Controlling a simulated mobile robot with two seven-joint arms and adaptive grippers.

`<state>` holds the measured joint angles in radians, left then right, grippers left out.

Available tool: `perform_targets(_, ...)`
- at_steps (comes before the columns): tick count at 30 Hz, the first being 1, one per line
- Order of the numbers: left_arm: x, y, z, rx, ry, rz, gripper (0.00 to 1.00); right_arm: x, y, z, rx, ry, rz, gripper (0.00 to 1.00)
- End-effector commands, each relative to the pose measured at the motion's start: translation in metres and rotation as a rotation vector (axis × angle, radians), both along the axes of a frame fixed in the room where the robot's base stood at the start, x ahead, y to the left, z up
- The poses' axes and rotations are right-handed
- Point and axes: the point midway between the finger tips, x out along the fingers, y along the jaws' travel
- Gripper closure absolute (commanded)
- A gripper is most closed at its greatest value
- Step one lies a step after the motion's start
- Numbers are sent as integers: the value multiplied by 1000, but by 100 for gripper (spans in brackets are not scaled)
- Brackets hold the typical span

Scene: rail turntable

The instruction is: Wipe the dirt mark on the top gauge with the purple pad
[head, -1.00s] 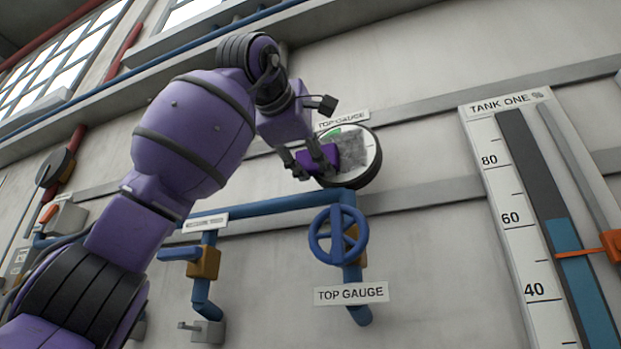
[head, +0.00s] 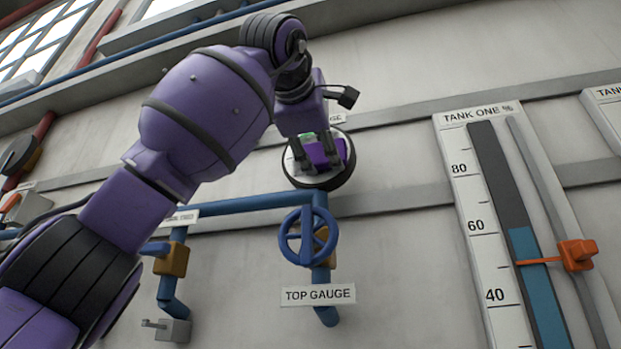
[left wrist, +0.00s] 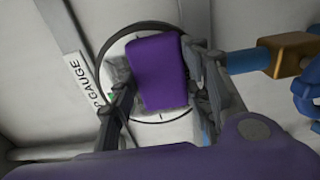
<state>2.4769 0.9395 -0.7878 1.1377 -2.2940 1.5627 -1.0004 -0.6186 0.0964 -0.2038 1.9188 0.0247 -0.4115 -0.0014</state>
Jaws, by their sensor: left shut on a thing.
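The round top gauge (head: 305,181) is on the wall, with a dark rim and pale face. My left gripper (head: 322,157) is in front of it, shut on the purple pad (head: 333,151). In the left wrist view, the purple pad (left wrist: 157,72) sits between the fingers of my left gripper (left wrist: 157,90) and covers the middle of the gauge (left wrist: 112,47). The pad looks on or very near the face; contact is unclear. A grey smudge (left wrist: 117,70) shows beside the pad; the pad and fingers hide much of the face. My right gripper is out of view.
A blue pipe (head: 245,203) and blue valve wheel (head: 308,237) are below the gauge, above a TOP GAUGE label (head: 318,295). The tank one level scale (head: 480,215) stands to the right, with an orange pointer (head: 577,255). Bare wall lies between.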

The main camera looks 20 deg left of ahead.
Motion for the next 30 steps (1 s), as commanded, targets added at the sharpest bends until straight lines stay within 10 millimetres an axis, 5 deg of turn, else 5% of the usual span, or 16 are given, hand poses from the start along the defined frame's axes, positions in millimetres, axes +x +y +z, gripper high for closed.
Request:
perform_targets(16, 6, -34, -1, 1, 2, 1, 76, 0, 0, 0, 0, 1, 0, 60)
perform_targets(30, 5, -34, 15, -1, 1, 2, 76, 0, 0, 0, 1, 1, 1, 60)
